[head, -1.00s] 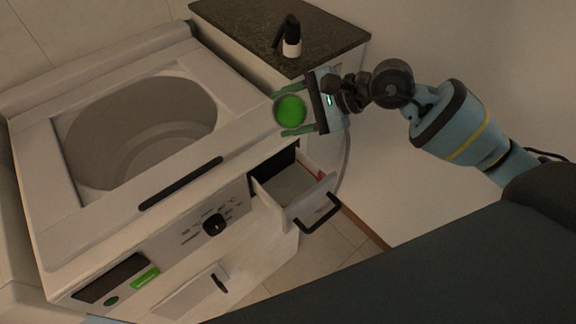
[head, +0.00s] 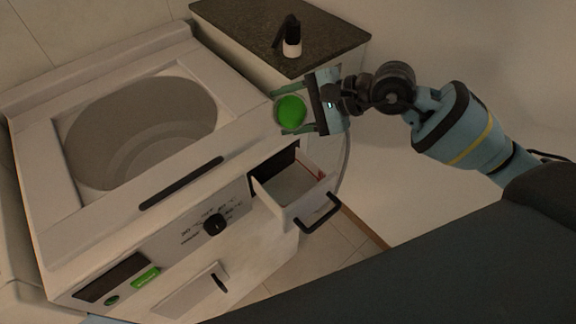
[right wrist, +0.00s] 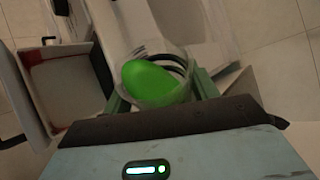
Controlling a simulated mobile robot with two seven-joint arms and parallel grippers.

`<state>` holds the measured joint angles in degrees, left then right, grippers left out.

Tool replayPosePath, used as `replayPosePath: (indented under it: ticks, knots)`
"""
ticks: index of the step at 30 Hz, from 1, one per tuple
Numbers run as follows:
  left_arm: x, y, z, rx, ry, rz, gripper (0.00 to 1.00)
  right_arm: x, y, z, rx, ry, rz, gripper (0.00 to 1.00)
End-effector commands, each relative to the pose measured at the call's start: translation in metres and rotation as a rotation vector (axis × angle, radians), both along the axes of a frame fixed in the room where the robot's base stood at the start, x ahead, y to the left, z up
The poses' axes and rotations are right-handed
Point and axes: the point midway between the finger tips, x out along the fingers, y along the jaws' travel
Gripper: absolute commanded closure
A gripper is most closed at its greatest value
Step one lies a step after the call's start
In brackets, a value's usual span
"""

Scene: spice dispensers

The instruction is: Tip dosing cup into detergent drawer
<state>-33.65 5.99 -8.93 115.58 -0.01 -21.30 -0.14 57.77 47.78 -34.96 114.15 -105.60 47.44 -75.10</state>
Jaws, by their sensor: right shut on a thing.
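The dosing cup (head: 291,111) is clear with bright green contents and is held between the fingers of my right gripper (head: 288,112). The right wrist view shows the green (right wrist: 148,82) inside the see-through cup, between the two fingers. The detergent drawer (head: 315,200) is pulled out of the washing machine front, with a black handle and a pale, open inside. The gripper and cup are above and behind the drawer in the head view, apart from it. In the right wrist view the drawer (right wrist: 28,112) is to the left of the cup. My left gripper is out of view.
The white washing machine (head: 120,215) has its round top opening (head: 140,130) uncovered. A dark stone counter (head: 250,25) stands behind the gripper, with a small black-and-white bottle (head: 291,40) on it. Tiled floor (head: 335,250) shows below the drawer.

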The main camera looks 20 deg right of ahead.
Motion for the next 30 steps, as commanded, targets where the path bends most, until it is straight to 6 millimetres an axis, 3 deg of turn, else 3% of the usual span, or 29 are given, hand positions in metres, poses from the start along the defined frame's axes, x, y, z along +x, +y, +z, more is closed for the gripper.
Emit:
replayPosePath:
  ticks: [30]
  knots:
    - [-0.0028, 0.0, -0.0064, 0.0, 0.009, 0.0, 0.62, -0.0008, 0.0003, -0.007, -0.055, -0.118, 0.0, 0.68]
